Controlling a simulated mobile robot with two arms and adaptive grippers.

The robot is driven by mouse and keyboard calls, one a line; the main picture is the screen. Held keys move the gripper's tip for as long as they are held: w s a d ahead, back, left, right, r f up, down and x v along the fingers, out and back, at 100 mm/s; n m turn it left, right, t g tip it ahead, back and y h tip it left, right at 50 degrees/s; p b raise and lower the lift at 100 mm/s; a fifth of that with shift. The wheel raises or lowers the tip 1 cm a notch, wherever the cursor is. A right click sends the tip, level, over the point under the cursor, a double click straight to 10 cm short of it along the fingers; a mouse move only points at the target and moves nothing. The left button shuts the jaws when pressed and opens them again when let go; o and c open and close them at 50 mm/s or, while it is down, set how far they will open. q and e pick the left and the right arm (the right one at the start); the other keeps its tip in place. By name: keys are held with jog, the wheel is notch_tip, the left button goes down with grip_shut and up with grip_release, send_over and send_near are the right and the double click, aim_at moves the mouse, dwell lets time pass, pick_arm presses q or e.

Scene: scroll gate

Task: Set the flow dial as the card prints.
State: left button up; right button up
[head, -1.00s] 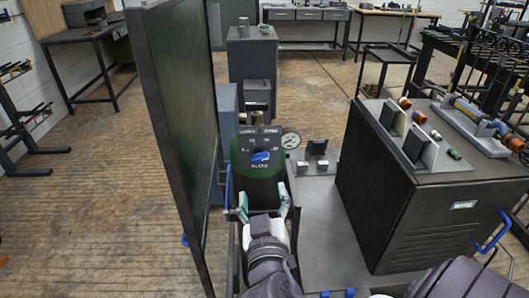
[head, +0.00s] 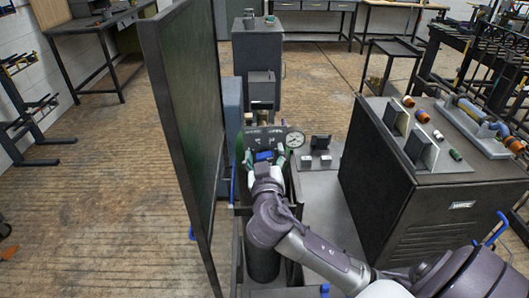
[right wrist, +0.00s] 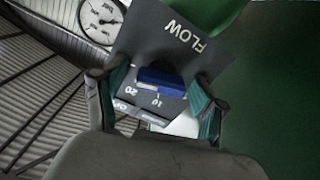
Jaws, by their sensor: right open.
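The flow dial's blue knob (head: 264,156) is on a dark panel (head: 262,137) on a green cylinder. In the right wrist view the knob (right wrist: 161,82) lies across a dark plate (right wrist: 165,45) lettered "FLOW", with "10" and "20" readable near it. My right gripper (head: 264,163) reaches the dial; in the wrist view its open fingers (right wrist: 155,100) stand on either side of the knob, with gaps. Which mark the knob points at is unclear. I cannot identify the card or read its print. My left gripper is not in view.
A round white gauge (head: 295,139) is just right of the dial, also seen in the wrist view (right wrist: 101,20). A tall dark board (head: 183,120) stands close on the left. A dark cabinet (head: 425,205) with tilted plates stands right. Open floor lies left.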

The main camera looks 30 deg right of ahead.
jog(key=c, duration=1.2)
jog(key=shift+o, duration=0.2)
jog(key=shift+n, duration=0.4)
jog(key=n+p, duration=0.2)
jog(key=n, duration=0.2)
jog(key=shift+a+n, duration=0.1)
jog(key=shift+n, duration=0.2)
jog(key=shift+f+n+p, duration=0.1)
jog(key=shift+n+p, duration=1.15)
jog(key=shift+n, duration=0.95)
jog(key=o, duration=1.2)
jog(key=shift+a, duration=0.1)
jog(key=shift+c, duration=0.2)
